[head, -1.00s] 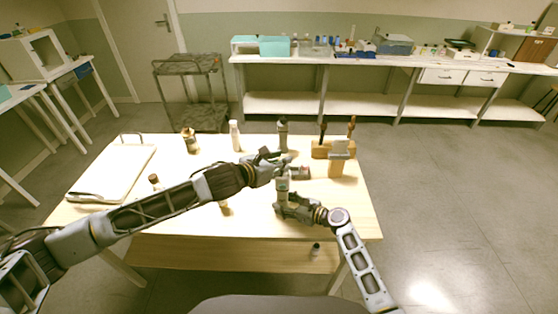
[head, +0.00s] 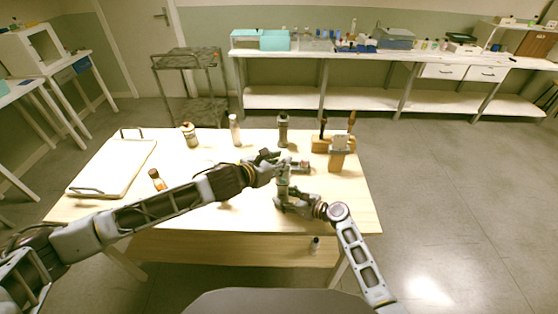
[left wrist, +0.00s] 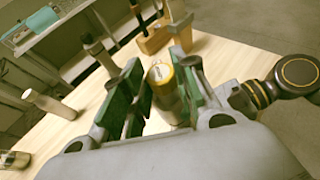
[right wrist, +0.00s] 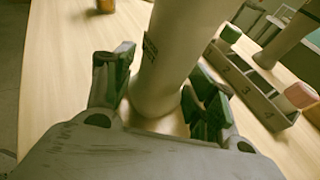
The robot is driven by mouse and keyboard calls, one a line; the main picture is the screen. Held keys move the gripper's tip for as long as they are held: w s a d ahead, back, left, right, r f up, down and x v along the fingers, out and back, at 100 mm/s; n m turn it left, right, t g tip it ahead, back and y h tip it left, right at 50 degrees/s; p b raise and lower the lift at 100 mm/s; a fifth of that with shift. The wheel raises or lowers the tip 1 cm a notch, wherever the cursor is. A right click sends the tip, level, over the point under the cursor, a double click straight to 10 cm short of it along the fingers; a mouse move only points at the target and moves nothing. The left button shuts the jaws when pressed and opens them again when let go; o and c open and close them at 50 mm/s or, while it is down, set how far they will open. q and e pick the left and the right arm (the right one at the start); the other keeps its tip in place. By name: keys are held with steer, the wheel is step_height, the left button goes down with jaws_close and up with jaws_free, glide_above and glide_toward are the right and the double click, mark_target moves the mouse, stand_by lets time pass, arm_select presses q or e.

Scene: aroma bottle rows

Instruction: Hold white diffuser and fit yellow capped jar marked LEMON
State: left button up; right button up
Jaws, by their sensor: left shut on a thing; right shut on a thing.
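The white diffuser (right wrist: 165,55), a pale cylinder with a dark label patch, stands large between the fingers of my right gripper (right wrist: 160,105), which is shut on it. In the head view my right gripper (head: 292,198) is just below my left gripper (head: 277,160). In the left wrist view a small jar with a yellow ringed cap (left wrist: 160,77) is between the green pads of my left gripper (left wrist: 158,92), which is shut on it. No LEMON marking is readable. My fingers hide where jar and diffuser meet, so I cannot tell whether they touch.
A numbered rack (right wrist: 250,85) with coloured-capped vials is close to the diffuser. A wooden tool block (head: 320,144) stands behind. Several bottles, including a brown one (head: 157,180), stand around. A white tray (head: 110,168) lies at the left. The front left tabletop is mostly clear.

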stand_by(0.4)
arm_select(q)
steer(key=o, duration=0.9)
step_height(320, 180, up, 7)
stand_by(1.5)
arm_select(e)
steer(key=o, duration=0.9)
steer(key=shift+c, duration=0.2)
steer(key=shift+d, duration=0.1)
